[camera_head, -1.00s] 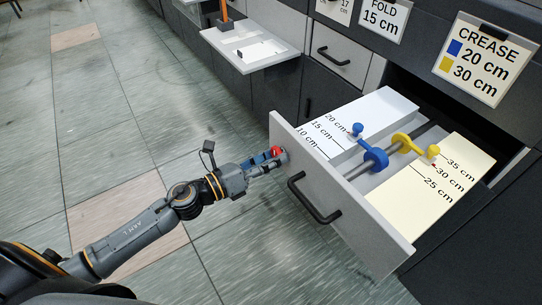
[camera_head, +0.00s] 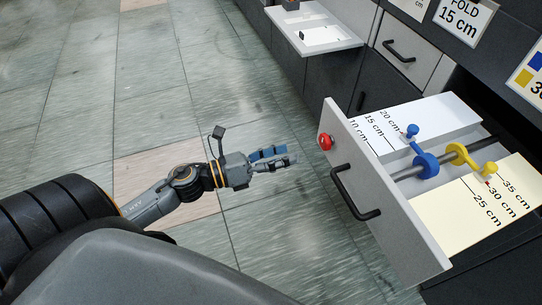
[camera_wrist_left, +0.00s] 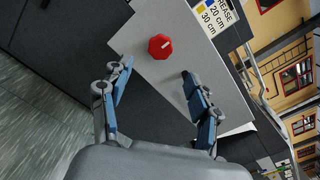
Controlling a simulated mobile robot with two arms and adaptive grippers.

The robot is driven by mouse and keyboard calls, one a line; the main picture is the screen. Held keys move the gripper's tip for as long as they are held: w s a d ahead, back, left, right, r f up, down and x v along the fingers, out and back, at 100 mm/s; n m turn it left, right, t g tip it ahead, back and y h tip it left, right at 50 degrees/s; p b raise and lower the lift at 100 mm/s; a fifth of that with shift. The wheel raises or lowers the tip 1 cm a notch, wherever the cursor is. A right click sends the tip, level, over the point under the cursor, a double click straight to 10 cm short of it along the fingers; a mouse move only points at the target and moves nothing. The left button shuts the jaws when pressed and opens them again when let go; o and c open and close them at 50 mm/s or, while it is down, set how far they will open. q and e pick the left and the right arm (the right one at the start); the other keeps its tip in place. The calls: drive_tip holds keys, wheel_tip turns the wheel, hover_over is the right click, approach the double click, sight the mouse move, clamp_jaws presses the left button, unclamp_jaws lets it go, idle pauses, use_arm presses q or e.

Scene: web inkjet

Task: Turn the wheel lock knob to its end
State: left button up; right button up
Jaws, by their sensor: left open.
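The red lock knob (camera_head: 325,142) sits on the left end of the grey drawer front (camera_head: 375,195). In the left wrist view the knob (camera_wrist_left: 160,46) is faceted, with a white mark toward its right side. My left gripper (camera_head: 280,157) is open and empty. It is apart from the knob, to its left and slightly lower in the head view. In the wrist view the blue-padded fingers (camera_wrist_left: 157,72) are spread, with the knob just beyond the gap between the tips. The right gripper is not in view.
The drawer is pulled out, with a black handle (camera_head: 355,193). Inside are a blue wheel (camera_head: 426,165) and a yellow wheel (camera_head: 456,153) on a dark rod between centimetre scales. A white tray (camera_head: 312,35) sticks out behind. Floor on the left is clear.

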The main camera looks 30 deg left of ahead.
use_arm(q)
drive_tip(key=shift+v, duration=1.45)
